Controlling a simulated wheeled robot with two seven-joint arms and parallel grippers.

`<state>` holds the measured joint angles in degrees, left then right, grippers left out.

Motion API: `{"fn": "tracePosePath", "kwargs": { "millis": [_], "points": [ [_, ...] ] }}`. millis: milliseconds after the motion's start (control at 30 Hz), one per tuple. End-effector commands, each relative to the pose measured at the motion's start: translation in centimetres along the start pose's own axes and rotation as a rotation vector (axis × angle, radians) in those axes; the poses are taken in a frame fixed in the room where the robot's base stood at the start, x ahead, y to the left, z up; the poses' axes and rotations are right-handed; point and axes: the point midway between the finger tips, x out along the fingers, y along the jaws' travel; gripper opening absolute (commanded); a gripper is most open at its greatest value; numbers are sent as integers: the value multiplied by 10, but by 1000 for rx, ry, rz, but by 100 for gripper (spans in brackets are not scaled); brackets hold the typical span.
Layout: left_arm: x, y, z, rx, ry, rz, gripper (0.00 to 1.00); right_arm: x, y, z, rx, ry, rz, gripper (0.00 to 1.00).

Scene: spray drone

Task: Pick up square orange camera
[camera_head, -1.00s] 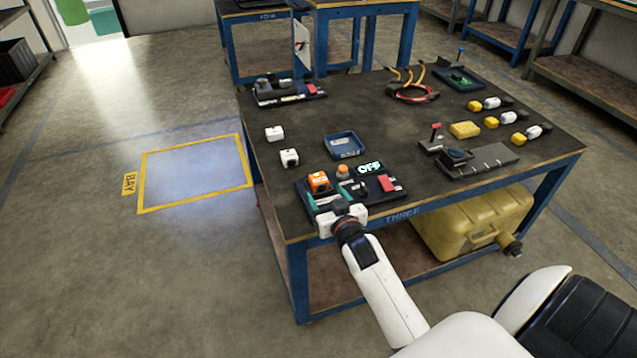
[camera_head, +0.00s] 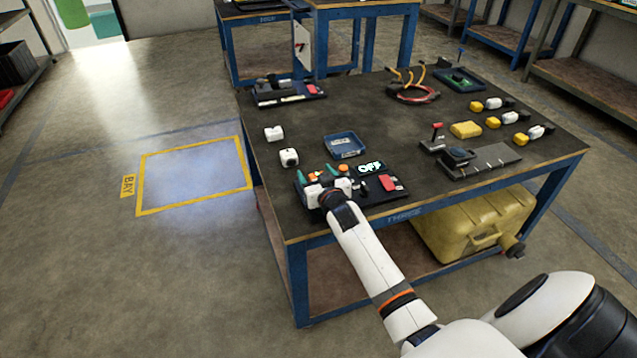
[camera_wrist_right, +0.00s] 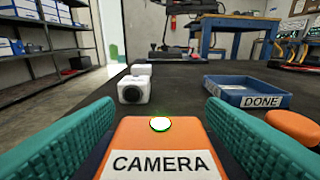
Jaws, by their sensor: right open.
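The square orange camera (camera_wrist_right: 165,135) fills the bottom middle of the right wrist view, with a CAMERA label and a glowing white spot on top. In the head view only a small orange part of it (camera_head: 314,176) shows. My right gripper (camera_head: 315,174) is open over it at the table's near left corner. In the wrist view its teal fingers (camera_wrist_right: 160,140) stand on either side of the camera; whether they touch it, I cannot tell. My left gripper is not in view.
A blue tray (camera_head: 344,145) marked DONE lies beyond, to the right. Two white cubes (camera_head: 289,157) (camera_head: 273,133) stand to the left. The table middle is clear.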

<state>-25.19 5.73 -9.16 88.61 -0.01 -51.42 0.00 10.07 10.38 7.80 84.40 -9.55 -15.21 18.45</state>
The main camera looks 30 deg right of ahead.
Motion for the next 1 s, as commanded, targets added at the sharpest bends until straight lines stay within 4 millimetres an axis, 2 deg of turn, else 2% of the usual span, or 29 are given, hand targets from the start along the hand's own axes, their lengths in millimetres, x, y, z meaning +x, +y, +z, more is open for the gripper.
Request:
{"fn": "tracePosePath", "kwargs": {
  "millis": [67,300,367,600,733,867,1000],
  "points": [
    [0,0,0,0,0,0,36,0,0,0,0,0,0,64],
    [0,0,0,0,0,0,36,0,0,0,0,0,0,25],
    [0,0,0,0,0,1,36,0,0,0,0,0,0,16],
    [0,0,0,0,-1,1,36,-1,0,1,0,-1,0,16],
    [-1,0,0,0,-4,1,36,-2,0,9,-1,-2,0,16],
    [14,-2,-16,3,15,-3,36,-4,0,27,-1,-4,0,16],
    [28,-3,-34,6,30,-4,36,-9,0,57,-2,-5,0,16]
  ]
}}
